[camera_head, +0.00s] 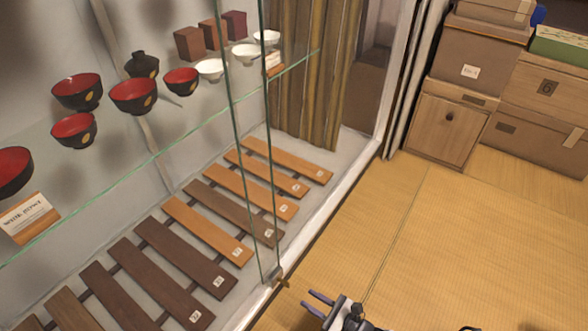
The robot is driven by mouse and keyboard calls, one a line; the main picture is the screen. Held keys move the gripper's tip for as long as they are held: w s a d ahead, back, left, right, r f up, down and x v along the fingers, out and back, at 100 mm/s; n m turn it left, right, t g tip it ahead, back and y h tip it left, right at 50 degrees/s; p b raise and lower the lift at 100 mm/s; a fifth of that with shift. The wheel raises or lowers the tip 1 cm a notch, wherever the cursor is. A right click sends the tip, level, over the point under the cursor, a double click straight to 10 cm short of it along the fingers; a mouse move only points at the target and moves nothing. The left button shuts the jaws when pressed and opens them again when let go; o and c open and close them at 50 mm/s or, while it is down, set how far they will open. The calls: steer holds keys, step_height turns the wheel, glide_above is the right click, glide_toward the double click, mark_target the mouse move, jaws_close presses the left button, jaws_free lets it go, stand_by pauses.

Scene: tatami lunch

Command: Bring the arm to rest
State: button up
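My gripper (307,299) shows at the bottom of the head view, right of the glass cabinet's lower corner. Its two dark fingers point left and stand apart, with nothing visible between them. It is over the tatami floor (480,240). Only the end of my arm shows; the rest is cut off by the bottom edge.
A glass cabinet (271,278) fills the left side. Its glass shelf holds red-and-black bowls (133,95) and white bowls (246,53); wooden boards (185,255) lie below. Boxes (483,45) and a wooden cabinet (445,125) stand at the back right. The tatami between is clear.

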mark_target(289, 286)
steer(key=x, duration=0.8)
steer(key=shift+a+b, duration=0.15)
steer(key=shift+b, duration=0.2)
